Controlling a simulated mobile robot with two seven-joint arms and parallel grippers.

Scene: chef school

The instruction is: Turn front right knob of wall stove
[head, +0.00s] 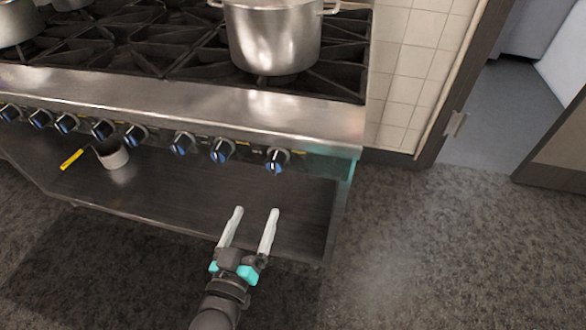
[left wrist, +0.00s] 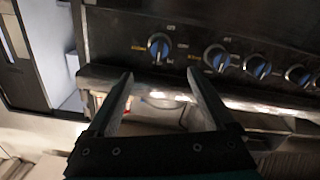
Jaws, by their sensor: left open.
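The wall stove (head: 200,105) has a row of black and blue knobs along its front panel. The rightmost front knob (head: 276,160) is near the stove's right corner. In the left wrist view, which looks upside down, this knob (left wrist: 159,47) is the leftmost one, just beyond the fingertips and roughly centred between them. My left gripper (head: 256,211) is open and empty. In the head view its two pale fingers point up toward the panel, below the knob and apart from it. The fingers also show in the left wrist view (left wrist: 160,75). My right gripper is not in view.
A small pan (head: 112,154) with a yellow-tipped handle is on the lower shelf (head: 190,205). A doorway opens at the right. The floor (head: 430,260) right of the stove is clear.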

